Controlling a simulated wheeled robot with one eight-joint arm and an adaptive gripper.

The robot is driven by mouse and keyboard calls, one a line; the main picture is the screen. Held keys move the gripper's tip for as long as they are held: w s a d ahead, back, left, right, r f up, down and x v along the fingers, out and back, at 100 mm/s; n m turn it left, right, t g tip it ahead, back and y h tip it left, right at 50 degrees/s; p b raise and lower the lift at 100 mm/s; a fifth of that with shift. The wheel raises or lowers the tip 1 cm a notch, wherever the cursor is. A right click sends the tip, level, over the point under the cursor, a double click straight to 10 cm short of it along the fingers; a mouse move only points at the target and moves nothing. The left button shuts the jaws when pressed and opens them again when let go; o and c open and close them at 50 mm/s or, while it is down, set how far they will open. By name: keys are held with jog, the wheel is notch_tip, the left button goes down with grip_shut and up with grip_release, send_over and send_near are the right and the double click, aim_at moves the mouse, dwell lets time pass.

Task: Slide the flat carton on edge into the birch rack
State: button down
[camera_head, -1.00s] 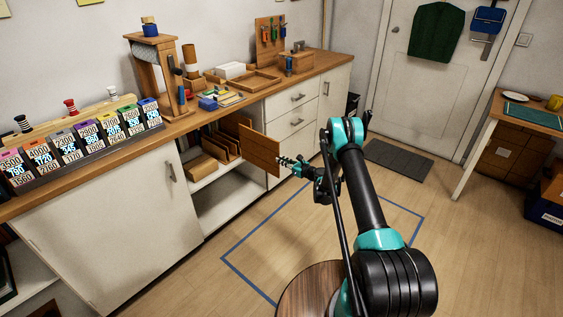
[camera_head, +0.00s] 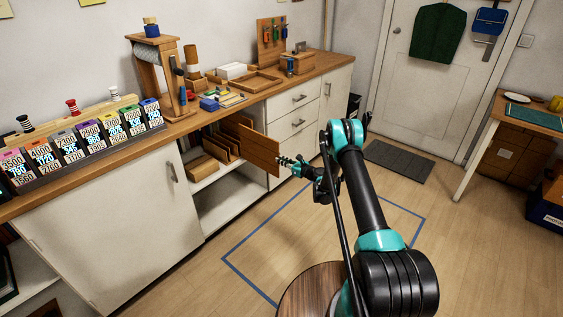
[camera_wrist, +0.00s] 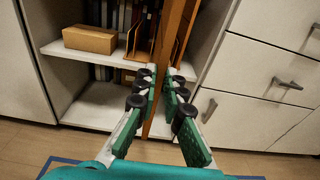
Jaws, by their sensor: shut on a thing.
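The flat carton (camera_head: 259,150) is a thin brown panel standing on edge at the open shelf bay below the worktop. In the wrist view it shows edge-on as a narrow upright strip (camera_wrist: 170,45). My gripper (camera_head: 284,162) is shut on its near edge; the green fingers (camera_wrist: 163,100) press it from both sides. The birch rack (camera_head: 222,146) stands on the upper shelf, with upright dividers left of the carton. The wrist view shows part of the rack (camera_wrist: 139,52), partly hidden by the carton. How far the carton is between dividers I cannot tell.
A small brown box (camera_wrist: 90,39) lies on the shelf left of the rack. White drawers (camera_head: 292,118) border the bay on the right, and a white cabinet door (camera_head: 110,220) on the left. The lower shelf (camera_wrist: 95,105) is mostly clear in front.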

jog(key=shift+w+a, duration=0.4)
jog(key=shift+a, duration=0.1)
dwell(0.7)
jog(key=shift+x, duration=0.95)
jog(key=shift+a+r, duration=0.1)
jog(key=shift+a, duration=0.05)
